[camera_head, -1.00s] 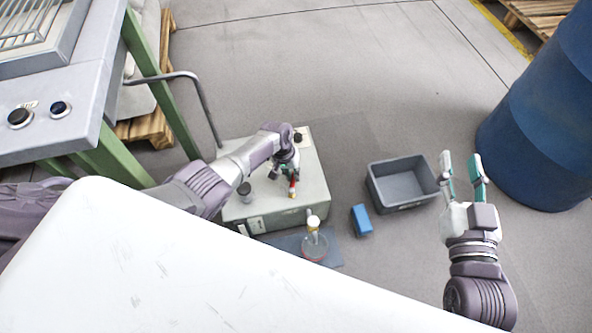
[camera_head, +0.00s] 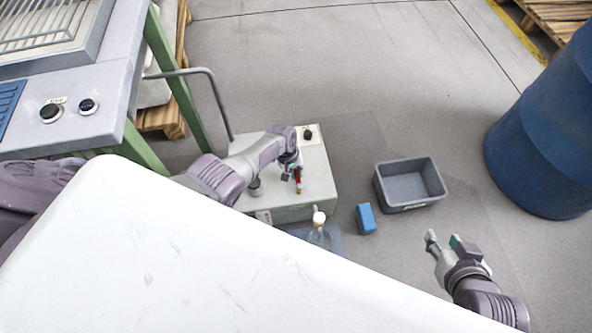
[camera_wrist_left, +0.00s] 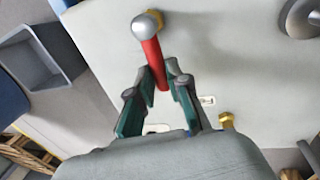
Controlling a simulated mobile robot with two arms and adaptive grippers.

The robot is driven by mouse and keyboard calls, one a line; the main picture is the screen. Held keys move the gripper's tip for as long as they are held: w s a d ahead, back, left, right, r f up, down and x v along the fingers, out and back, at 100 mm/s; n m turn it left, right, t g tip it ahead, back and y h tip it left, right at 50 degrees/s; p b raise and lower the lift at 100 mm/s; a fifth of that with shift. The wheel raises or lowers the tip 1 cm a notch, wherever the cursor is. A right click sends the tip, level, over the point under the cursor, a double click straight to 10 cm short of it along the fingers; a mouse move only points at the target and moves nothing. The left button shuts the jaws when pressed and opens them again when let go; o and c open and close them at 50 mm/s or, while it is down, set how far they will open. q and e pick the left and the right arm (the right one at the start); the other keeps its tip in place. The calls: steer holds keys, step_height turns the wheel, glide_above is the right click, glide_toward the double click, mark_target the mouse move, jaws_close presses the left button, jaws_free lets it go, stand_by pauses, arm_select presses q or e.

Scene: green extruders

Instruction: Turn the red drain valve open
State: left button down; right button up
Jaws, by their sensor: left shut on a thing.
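The red drain valve handle (camera_head: 298,177) is on the front part of the pale grey machine box (camera_head: 318,168). My left gripper (camera_head: 291,170) is at the handle. In the left wrist view, the red handle (camera_wrist_left: 153,60) has a silver rounded end by a brass fitting (camera_wrist_left: 155,18). My left gripper's teal-padded fingers (camera_wrist_left: 160,82) are shut on the free end of the handle. My right gripper (camera_head: 443,240) is away to the right over the floor, its fingers apart and empty.
A flask with a pale cap (camera_head: 318,219) stands in front of the box on a blue mat. A blue block (camera_head: 366,219) and a grey bin (camera_head: 382,192) are to the right. A blue barrel (camera_head: 545,150) stands at far right. A white surface (camera_head: 170,250) fills the foreground.

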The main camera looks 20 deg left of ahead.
arm_select(q)
steer(key=shift+a, duration=0.1)
steer(key=c, duration=1.1)
jaws_free()
steer(key=r, duration=0.4)
steer(key=s+a+r, duration=0.1)
steer(key=r, duration=0.3)
steer(key=a+r, duration=0.1)
steer(key=r, duration=0.2)
steer(key=shift+s+r, duration=0.15)
steer(key=shift+r, duration=0.25)
steer(key=shift+d, duration=0.15)
